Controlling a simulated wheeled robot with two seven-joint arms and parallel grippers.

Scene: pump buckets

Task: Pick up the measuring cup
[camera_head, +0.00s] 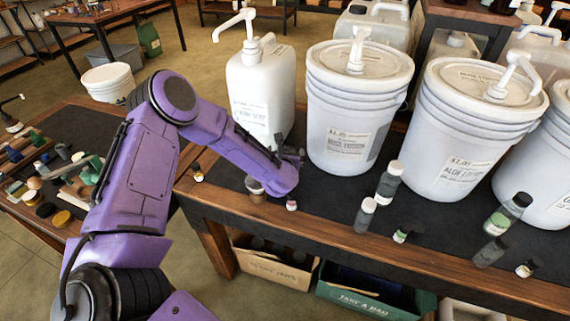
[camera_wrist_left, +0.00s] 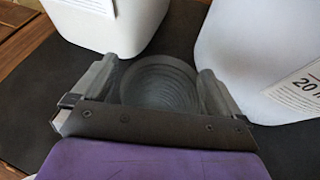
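My left gripper (camera_wrist_left: 160,85) is low over the dark mat, between the white jug and the nearest white bucket. In the left wrist view its two grey fingers are wide apart. A round, dark grey, ringed thing, seemingly the measuring cup (camera_wrist_left: 160,88), lies between them and nearly fills the gap. I cannot tell whether the fingers touch it. In the head view the cup is not clearly visible, and my purple left forearm hides most of the gripper (camera_head: 299,158). My right gripper is not in view.
The white pump jug (camera_head: 262,85) and white pump buckets (camera_head: 345,115) (camera_head: 455,150) stand close by on the table. Small bottles (camera_head: 389,180) stand along its front, with a small jar (camera_head: 291,204) just before the gripper. Crates (camera_head: 275,270) are below.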

